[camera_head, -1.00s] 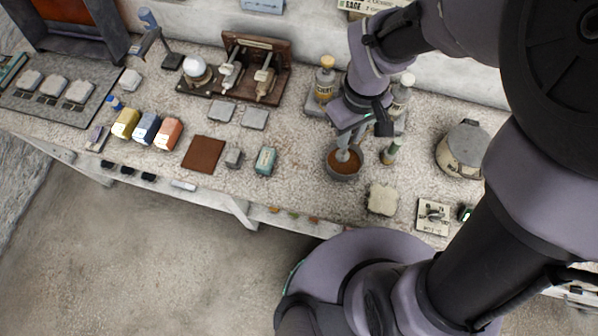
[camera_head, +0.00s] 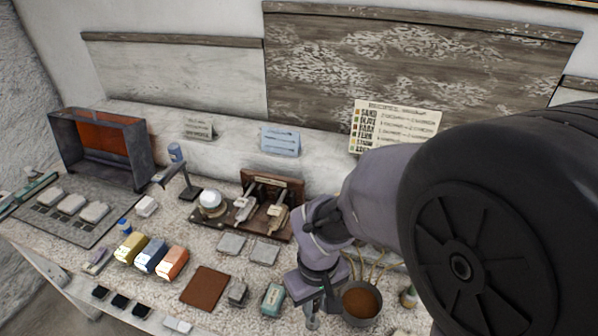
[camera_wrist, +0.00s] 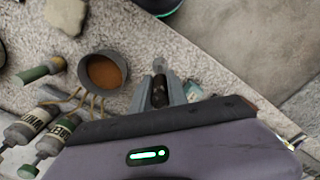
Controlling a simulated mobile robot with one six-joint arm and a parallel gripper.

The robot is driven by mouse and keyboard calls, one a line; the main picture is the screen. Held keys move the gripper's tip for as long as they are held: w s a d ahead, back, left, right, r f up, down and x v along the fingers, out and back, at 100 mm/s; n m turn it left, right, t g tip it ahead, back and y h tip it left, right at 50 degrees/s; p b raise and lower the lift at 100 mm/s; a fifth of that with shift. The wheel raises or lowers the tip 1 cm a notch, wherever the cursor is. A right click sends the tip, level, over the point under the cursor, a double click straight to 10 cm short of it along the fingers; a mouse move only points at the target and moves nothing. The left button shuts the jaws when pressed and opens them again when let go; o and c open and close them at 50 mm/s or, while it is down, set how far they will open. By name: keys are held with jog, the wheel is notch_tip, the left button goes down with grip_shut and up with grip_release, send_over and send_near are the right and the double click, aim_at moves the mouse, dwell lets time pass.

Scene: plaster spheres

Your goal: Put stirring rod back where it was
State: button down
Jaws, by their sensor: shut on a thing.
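My gripper (camera_head: 312,316) is low over the bench, just left of a grey bowl (camera_head: 361,302) of brown material. In the wrist view its two fingers (camera_wrist: 164,96) are closed around a dark, slim piece with a grey end, which looks like the stirring rod (camera_wrist: 159,92). The rod is seen nearly end-on, so its length and lower tip cannot be told. The bowl (camera_wrist: 105,70) is apart from the fingers in the wrist view.
A teal block (camera_head: 272,299) stands close left of my gripper. Thin yellow strands (camera_wrist: 88,101) lie between the bowl and two labelled bottles (camera_wrist: 28,124). A green-and-tan tool (camera_wrist: 42,71) lies beyond the bowl. A wooden-backed rack (camera_head: 270,190) stands behind. A brown square (camera_head: 205,288) lies left.

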jog(key=shift+w+a+f+b, duration=0.2)
jog(key=shift+w+f+b, duration=0.3)
jog(key=shift+f, duration=0.25)
jog(key=shift+w+a+f+b, duration=0.15)
jog(key=shift+w+f+b, duration=0.2)
jog(key=shift+w+f, duration=0.35)
jog(key=shift+w+a+f+b, duration=0.2)
jog(key=shift+w+f+b, duration=0.3)
jog(key=shift+f, duration=0.25)
jog(key=c, duration=1.3)
grip_release()
jog(key=shift+r, duration=0.1)
notch_tip(320, 180, up, 14)
jog(key=p, duration=0.6)
jog(key=s+d+r+m+t+y, duration=0.2)
jog(key=s+d+r+m+t, duration=0.3)
jog(key=s+r+m, duration=0.4)
jog(key=shift+s+d+r+t, duration=0.4)
jog(key=shift+s+d+r, duration=0.4)
jog(key=shift+s, duration=0.3)
